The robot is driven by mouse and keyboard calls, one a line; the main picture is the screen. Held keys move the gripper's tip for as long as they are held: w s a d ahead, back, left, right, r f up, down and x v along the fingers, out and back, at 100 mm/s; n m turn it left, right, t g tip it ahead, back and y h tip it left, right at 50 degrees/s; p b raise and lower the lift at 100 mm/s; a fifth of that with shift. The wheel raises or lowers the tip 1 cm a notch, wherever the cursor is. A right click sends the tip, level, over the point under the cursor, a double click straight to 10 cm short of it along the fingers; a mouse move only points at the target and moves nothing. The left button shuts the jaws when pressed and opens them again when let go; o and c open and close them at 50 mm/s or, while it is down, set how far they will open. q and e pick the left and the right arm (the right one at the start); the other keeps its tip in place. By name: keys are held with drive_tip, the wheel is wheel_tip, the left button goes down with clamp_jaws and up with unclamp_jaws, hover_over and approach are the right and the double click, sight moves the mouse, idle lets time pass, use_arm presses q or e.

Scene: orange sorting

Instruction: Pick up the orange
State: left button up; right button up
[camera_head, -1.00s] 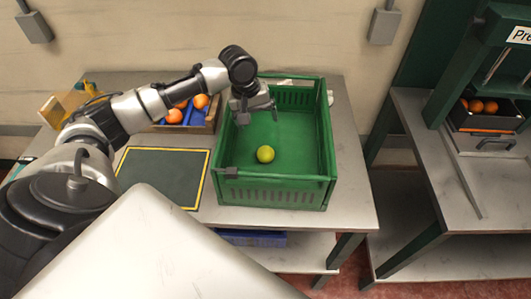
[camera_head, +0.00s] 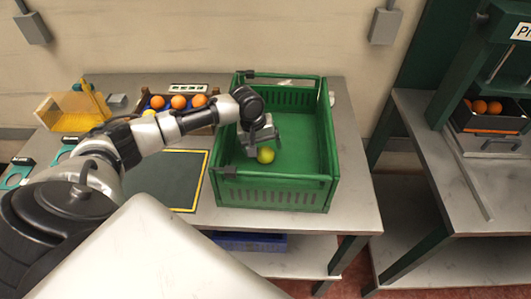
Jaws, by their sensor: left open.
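A yellow-green round fruit (camera_head: 266,156) lies on the floor of the green crate (camera_head: 270,197), in its left half. My left gripper (camera_head: 264,146) is inside the crate, pointing down right at the fruit, with its fingers apart and no fruit held clear of the floor. Whether a finger touches the fruit cannot be told. My right gripper is not in view.
A dark mat with a yellow border (camera_head: 180,185) lies left of the crate. The crate walls stand close around my gripper. A clear yellow bin (camera_head: 62,112) is at the back left. Oranges (camera_head: 480,106) sit in a dark tray (camera_head: 490,122) on the right bench.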

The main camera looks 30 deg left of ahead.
sight(263, 149)
use_arm(q)
drive_tip(key=x, duration=0.2)
drive_tip(key=shift+f, duration=0.25)
drive_tip(key=shift+w+f+p, duration=0.1)
drive_tip(key=shift+f+p, duration=0.2)
drive_tip(key=shift+f, duration=0.25)
drive_tip(key=c, duration=1)
drive_tip(key=shift+c, duration=0.2)
drive_tip(key=shift+r, duration=0.15)
drive_tip(key=shift+r+b, duration=0.3)
drive_tip(key=shift+r, duration=0.3)
wheel_tip(263, 149, up, 3)
drive_tip(key=shift+d+f+b, duration=0.1)
drive_tip(key=shift+d+b, duration=0.1)
drive_tip(key=shift+b, duration=0.25)
drive_tip(key=s+d+r+b, duration=0.2)
drive_tip(key=s+d+r, duration=0.35)
drive_tip(key=d, duration=0.35)
drive_tip(key=w+d+p+v, duration=0.1)
drive_tip(key=p+v, duration=0.8)
drive_tip(key=p, duration=0.2)
drive_tip(key=shift+d+r, duration=0.2)
drive_tip(key=shift+d, duration=0.5)
